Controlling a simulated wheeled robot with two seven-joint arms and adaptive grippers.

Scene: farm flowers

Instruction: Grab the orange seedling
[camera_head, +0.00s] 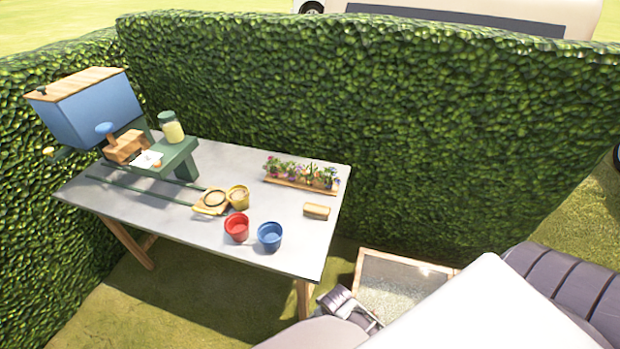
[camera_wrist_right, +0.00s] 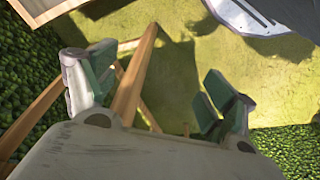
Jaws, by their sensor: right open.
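A row of seedlings with mixed flowers stands in a wooden tray (camera_head: 285,185) at the table's back right in the head view. A small orange bloom (camera_head: 311,169) shows near the middle of the row, but its plant is too small to separate clearly from its neighbours. My right gripper (camera_wrist_right: 157,88) is open and empty in the right wrist view, with its two green-padded fingers wide apart. It is off the table, far from the seedlings, with grass and wooden legs behind it. My left gripper is not in view.
On the grey table (camera_head: 285,215) are a red pot (camera_head: 237,228), a blue pot (camera_head: 270,237), a yellow pot (camera_head: 239,198) and a wooden block (camera_head: 316,211). A green stand holds a jar (camera_head: 171,128). A hedge (camera_head: 400,130) closes the back. A gravel-filled wooden box (camera_head: 392,288) lies right.

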